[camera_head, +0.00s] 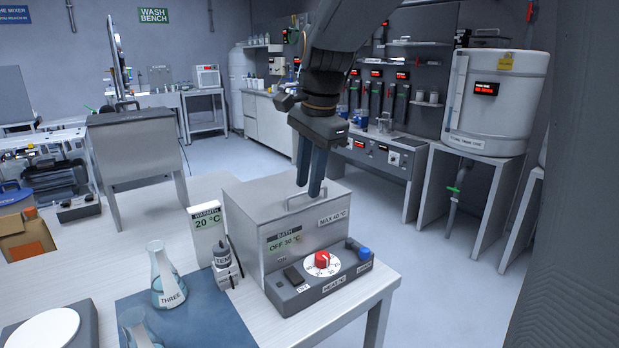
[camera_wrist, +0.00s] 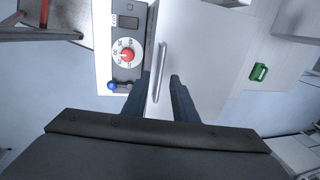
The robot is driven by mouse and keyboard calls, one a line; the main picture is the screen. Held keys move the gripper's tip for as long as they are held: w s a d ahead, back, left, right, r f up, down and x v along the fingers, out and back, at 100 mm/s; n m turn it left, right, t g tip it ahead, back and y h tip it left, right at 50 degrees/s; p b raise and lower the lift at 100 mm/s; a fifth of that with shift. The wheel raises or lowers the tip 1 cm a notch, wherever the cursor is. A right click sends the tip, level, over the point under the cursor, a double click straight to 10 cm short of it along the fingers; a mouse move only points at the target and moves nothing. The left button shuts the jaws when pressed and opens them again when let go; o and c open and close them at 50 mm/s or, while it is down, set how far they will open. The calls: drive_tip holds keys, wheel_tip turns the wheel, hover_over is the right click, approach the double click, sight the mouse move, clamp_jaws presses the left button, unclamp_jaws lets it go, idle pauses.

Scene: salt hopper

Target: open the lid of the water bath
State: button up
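The water bath (camera_head: 285,225) is a grey metal box on the bench, labelled "BATH OFF 30 °C" and "MAX 40 °C". Its flat lid (camera_head: 255,192) is closed. A thin bar handle (camera_head: 291,204) stands on the lid; it also shows in the wrist view (camera_wrist: 159,65). My gripper (camera_head: 309,190) points down at the handle from above. In the wrist view my gripper (camera_wrist: 160,76) is open, its two dark fingers apart, with the handle's near end appearing between them. I cannot tell whether either finger touches the handle.
The bath's control panel has a red knob (camera_head: 322,260) and a blue knob (camera_head: 364,253). A white "WARMTH 20 °C" sign (camera_head: 208,231), a small bottle (camera_head: 222,252) and a flask marked THREE (camera_head: 168,280) stand to the left. The space above the lid is otherwise clear.

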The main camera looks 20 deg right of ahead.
drive_tip(key=shift+f, duration=0.15)
clamp_jaws()
idle(1.4)
